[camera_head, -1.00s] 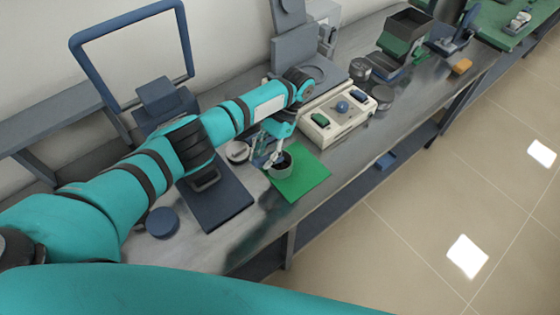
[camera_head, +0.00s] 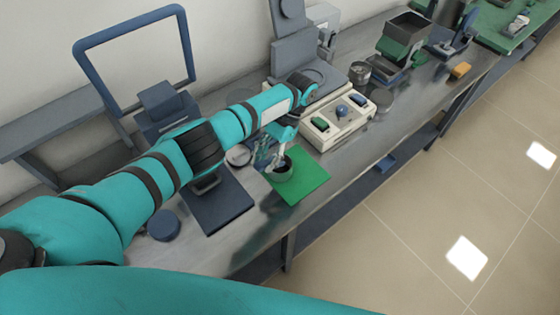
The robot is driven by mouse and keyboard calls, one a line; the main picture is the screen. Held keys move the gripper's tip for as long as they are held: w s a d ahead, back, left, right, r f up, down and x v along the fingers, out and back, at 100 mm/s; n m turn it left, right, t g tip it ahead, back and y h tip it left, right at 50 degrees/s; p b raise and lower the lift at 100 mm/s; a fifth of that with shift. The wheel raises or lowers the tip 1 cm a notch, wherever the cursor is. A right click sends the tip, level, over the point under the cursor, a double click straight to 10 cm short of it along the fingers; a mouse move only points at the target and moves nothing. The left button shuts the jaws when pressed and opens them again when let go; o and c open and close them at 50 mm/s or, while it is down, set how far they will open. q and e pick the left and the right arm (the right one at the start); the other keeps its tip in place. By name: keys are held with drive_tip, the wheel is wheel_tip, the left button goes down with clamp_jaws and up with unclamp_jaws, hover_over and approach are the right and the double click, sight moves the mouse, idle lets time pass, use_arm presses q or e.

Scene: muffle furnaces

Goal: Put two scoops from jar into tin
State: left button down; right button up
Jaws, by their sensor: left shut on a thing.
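A small grey round container (camera_head: 279,174) with dark contents stands on a green mat (camera_head: 304,183); I cannot tell if it is the jar or the tin. My left gripper (camera_head: 276,157) points down at its rim, on the back-left side. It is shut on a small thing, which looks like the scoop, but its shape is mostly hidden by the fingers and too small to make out. A metal tin-like can (camera_head: 359,73) stands farther along the bench. My right gripper is not in view.
A cream control box (camera_head: 335,122) with green and blue parts stands right behind the mat. A round grey dish (camera_head: 238,156) lies left of the mat. A dark blue plate (camera_head: 220,207) and a blue round piece (camera_head: 163,225) lie nearer.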

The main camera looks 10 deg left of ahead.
use_arm(q)
drive_tip(key=shift+w+a, duration=0.25)
drive_tip(key=shift+a, duration=0.2)
drive_tip(key=shift+s+d+r, duration=0.1)
drive_tip(key=shift+s+d, duration=0.05)
drive_tip(key=shift+d, duration=0.1)
